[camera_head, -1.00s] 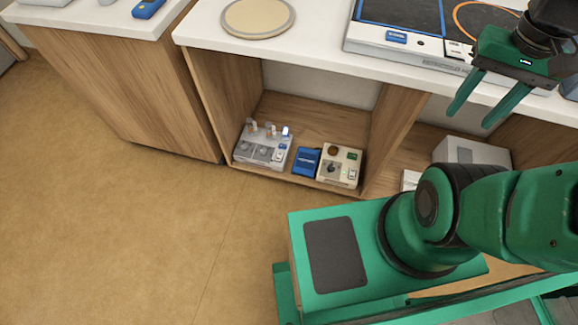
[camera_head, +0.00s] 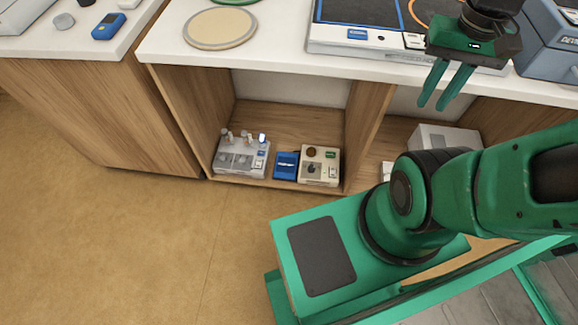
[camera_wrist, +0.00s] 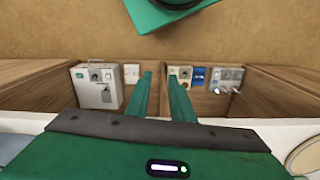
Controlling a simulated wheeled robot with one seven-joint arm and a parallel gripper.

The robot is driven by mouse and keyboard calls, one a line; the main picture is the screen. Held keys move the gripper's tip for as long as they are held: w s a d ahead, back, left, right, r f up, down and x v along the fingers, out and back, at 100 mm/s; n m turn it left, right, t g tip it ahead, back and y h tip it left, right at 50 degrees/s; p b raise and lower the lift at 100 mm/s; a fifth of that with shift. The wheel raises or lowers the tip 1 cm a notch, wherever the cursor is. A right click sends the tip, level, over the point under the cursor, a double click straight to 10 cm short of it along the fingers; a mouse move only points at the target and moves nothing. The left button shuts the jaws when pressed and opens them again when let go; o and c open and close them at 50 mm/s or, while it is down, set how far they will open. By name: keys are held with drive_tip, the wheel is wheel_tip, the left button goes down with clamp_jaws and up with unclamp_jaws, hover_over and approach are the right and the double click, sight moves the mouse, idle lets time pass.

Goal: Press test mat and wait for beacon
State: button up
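A flat white-edged panel (camera_head: 330,38) lies on the counter, with a dark blue-outlined square (camera_head: 360,12) and an orange ring partly behind my gripper. It looks like the test mat, but its labels are too small to read. My gripper (camera_head: 433,104) hangs in front of the counter edge, right of the panel's middle, fingers pointing down and apart. It also shows in the wrist view (camera_wrist: 160,78), with nothing between its fingers. I cannot tell which thing is the beacon; a grey device with small upright knobs (camera_head: 242,157) sits on the low shelf.
A blue box (camera_head: 286,166) and a beige device (camera_head: 319,165) stand beside the grey device. A round beige pad (camera_head: 219,28) lies on the counter. A blue-grey case (camera_head: 546,50) stands at the right. The floor (camera_head: 120,240) at left is clear.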

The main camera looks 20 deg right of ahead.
clamp_jaws()
idle(1.4)
